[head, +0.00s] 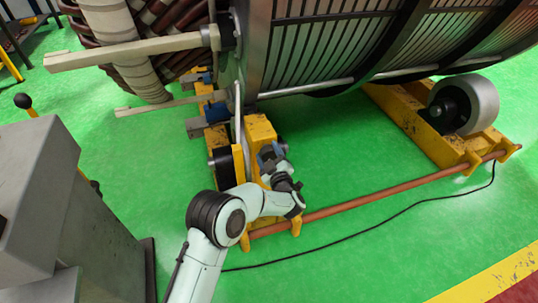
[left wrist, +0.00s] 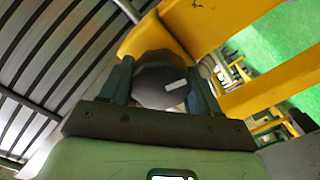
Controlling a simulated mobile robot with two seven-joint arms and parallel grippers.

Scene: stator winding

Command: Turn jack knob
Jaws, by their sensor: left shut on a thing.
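The jack knob (left wrist: 160,80) is a dark, rounded knob with a small white mark, seen in the left wrist view in front of a yellow frame. My left gripper (left wrist: 162,88) has one finger on each side of it and is shut on it. In the head view my left gripper (head: 272,154) is at the yellow jack stand (head: 260,130) below the large stator; the knob is mostly hidden there by the gripper. My right gripper is in neither view.
The large ribbed stator (head: 335,45) rests above the yellow supports. A grey roller (head: 464,104) stands at the right. A brown bar (head: 380,190) and a black cable (head: 370,231) run along the green floor. A grey cabinet (head: 60,200) stands at the left.

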